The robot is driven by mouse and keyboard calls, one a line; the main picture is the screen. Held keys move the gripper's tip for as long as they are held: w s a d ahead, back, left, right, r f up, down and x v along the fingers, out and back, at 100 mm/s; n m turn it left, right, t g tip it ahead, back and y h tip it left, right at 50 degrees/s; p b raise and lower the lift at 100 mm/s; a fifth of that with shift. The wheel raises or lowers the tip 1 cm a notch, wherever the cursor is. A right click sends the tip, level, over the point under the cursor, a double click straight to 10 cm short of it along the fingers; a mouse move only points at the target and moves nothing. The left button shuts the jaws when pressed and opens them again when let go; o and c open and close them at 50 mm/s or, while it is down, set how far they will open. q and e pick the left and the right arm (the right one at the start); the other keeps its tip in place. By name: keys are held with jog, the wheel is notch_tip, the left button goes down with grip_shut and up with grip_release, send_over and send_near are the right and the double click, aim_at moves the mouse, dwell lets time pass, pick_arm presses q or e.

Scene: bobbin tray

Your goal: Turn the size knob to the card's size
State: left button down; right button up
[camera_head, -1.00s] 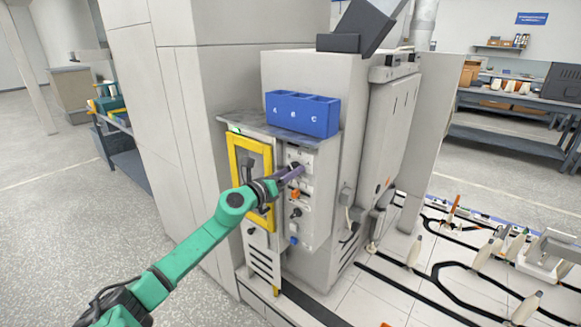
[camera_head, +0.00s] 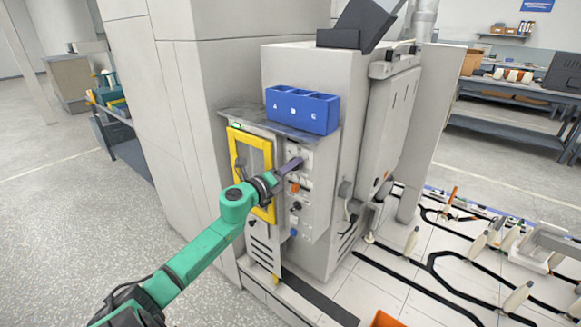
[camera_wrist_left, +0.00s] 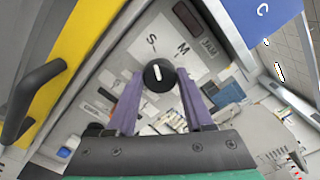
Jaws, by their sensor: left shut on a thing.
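The size knob (camera_wrist_left: 158,74) is black and round with a short white mark, in the left wrist view. The letters S and M stand on the white plate (camera_wrist_left: 172,42) beyond it; any further letter is hidden or unclear. My left gripper (camera_wrist_left: 159,80) has its purple fingers on either side of the knob, shut on it. In the head view the left gripper (camera_head: 299,163) reaches the upper part of the grey control panel (camera_head: 308,222) and covers the knob. I cannot make out a size card. My right gripper is not in view.
A yellow-framed door (camera_head: 236,160) with a dark handle (camera_wrist_left: 38,88) is just left of the panel. A blue bin (camera_head: 315,117) marked A, B, C stands on the ledge above. An orange control (camera_head: 295,188) and a black knob (camera_head: 296,206) sit lower on the panel.

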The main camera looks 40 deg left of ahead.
pick_arm(q)
jog(key=shift+f, duration=0.1)
jog(key=shift+c, duration=1.4)
grip_release()
jog(key=s+b, duration=0.1)
jog(key=s, duration=1.3)
jog(key=shift+s+d, duration=0.15)
jog(key=shift+s, duration=0.15)
